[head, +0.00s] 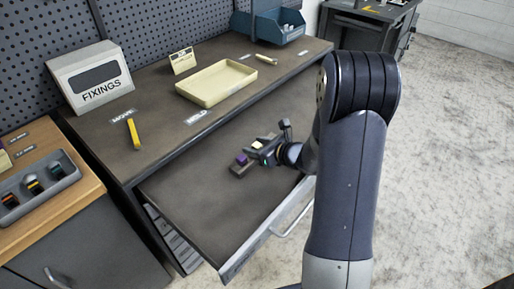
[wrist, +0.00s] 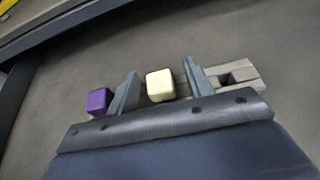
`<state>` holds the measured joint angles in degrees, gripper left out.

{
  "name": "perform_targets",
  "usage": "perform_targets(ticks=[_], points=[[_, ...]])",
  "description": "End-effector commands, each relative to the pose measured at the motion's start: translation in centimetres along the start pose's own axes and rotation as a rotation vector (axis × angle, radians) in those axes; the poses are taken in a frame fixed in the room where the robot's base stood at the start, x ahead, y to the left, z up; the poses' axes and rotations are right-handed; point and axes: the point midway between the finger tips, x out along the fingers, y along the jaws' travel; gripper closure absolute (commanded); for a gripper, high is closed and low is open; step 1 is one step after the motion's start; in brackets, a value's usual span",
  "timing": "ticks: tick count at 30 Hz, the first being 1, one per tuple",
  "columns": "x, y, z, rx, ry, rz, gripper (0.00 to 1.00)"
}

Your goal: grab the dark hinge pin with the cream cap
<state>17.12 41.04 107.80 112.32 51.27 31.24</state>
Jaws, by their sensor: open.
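The cream cap (wrist: 160,85) sits between my two open fingers in the wrist view, with a gap on each side. Its pin shaft is hidden below, so I cannot see whether it is dark. The cap also shows small in the head view (head: 257,145). My gripper (wrist: 160,69) is open over a block (wrist: 247,70) in the pulled-out drawer. A purple cap (wrist: 98,101) is on the block, just outside the left finger. In the head view my gripper (head: 267,149) partly covers the block.
The open drawer (head: 200,190) is otherwise bare. On the worktop above are a cream tray (head: 219,103), a yellow piece (head: 134,134), a small tan piece (head: 267,59), a FIXINGS box (head: 93,78) and a blue bin (head: 268,27). A grey tray (head: 63,167) holds several pieces at left.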

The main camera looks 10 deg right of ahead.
Motion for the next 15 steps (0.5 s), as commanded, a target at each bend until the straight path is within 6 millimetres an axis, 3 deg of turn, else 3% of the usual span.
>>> perform_targets(ticks=[3, 15], points=[[-0.03, -0.01, 0.0, 0.0, 0.0, 0.0, 0.51], [-0.07, -0.02, 0.0, -0.001, 0.0, 0.0, 0.84]])
